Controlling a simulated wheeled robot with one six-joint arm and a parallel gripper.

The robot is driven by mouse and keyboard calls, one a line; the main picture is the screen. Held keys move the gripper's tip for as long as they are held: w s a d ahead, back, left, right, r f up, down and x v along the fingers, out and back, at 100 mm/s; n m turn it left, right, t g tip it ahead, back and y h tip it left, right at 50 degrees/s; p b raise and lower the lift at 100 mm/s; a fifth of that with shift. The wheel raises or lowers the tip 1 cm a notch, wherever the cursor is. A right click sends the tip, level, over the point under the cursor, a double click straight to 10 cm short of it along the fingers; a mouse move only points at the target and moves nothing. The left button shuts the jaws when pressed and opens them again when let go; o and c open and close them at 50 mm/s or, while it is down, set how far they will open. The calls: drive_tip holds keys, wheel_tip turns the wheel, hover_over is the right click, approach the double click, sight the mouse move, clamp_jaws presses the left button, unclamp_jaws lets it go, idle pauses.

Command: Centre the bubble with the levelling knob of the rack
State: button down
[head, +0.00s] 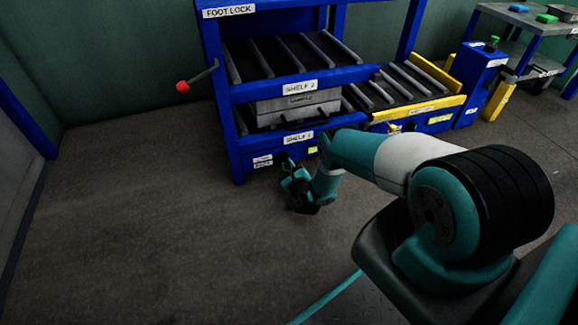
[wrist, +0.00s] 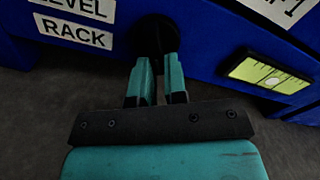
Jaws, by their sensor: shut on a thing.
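The levelling knob (wrist: 154,34) is dark and round, on the blue rack front beside the "LEVEL RACK" label (wrist: 72,28) in the wrist view. My gripper (wrist: 157,62) is shut on the knob, one finger at each side. The yellow-green bubble level (wrist: 268,74) is right of the knob; a small pale round spot shows low near its middle, but I cannot tell if the bubble is centred. In the head view, my gripper (head: 287,165) is at the rack's low front beam, the knob is hidden, and the level (head: 312,150) is a small yellow patch.
The blue rack (head: 238,150) holds a grey box (head: 297,106) on its lower shelf. A red-ended lever (head: 183,86) sticks out at its left. A yellow-edged roller bed (head: 420,112) is at right. Floor in front at left is clear.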

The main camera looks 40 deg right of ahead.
idle(0.4)
drive_tip(key=c, duration=1.2)
unclamp_jaws()
drive_tip(key=shift+o, duration=0.2)
drive_tip(key=shift+s+a+r+p, duration=0.2)
drive_tip(key=shift+s+p, duration=0.4)
drive_tip(key=shift+p, duration=0.6)
drive_tip(key=p+v, duration=1.1)
drive_tip(key=v, duration=0.2)
drive_tip(key=shift+s, duration=0.35)
drive_tip(key=shift+s+a+f+p, duration=0.1)
drive_tip(key=shift+s+a+p, duration=0.2)
drive_tip(key=shift+s+p, duration=0.2)
drive_tip(key=shift+s+a+p, duration=0.1)
drive_tip(key=shift+s+p, duration=0.25)
drive_tip(key=shift+s, duration=0.35)
